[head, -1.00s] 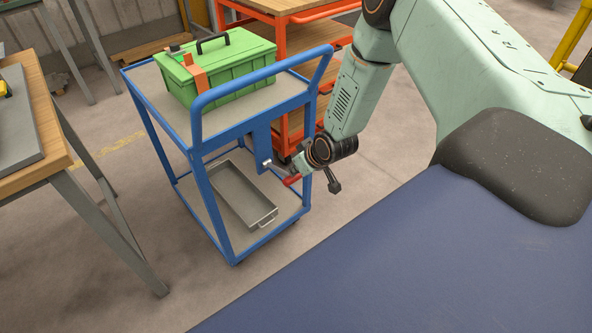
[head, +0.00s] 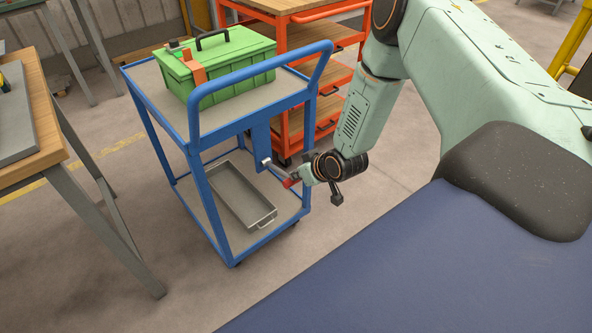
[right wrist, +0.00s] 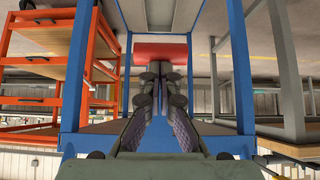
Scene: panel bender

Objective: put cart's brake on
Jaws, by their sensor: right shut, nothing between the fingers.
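The blue cart (head: 198,190) stands upright on the floor, left of centre in the head view. Its brake lever is a thin grey bar coming off a bracket below the top shelf, with a red grip (head: 290,183) at its end. The red grip also shows as a wide red band in the right wrist view (right wrist: 160,52). My right gripper (head: 300,177) is shut and empty, its fingertips right at the red grip. I cannot tell whether they touch it. In the right wrist view the closed fingertips (right wrist: 160,72) point at the red band. My left gripper is not in view.
A green toolbox (head: 220,68) sits on the cart's top shelf and a grey tray (head: 240,195) on its lower shelf. An orange shelf cart (head: 300,85) stands behind. A wooden-topped workbench (head: 45,125) is at left. Bare floor lies in front.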

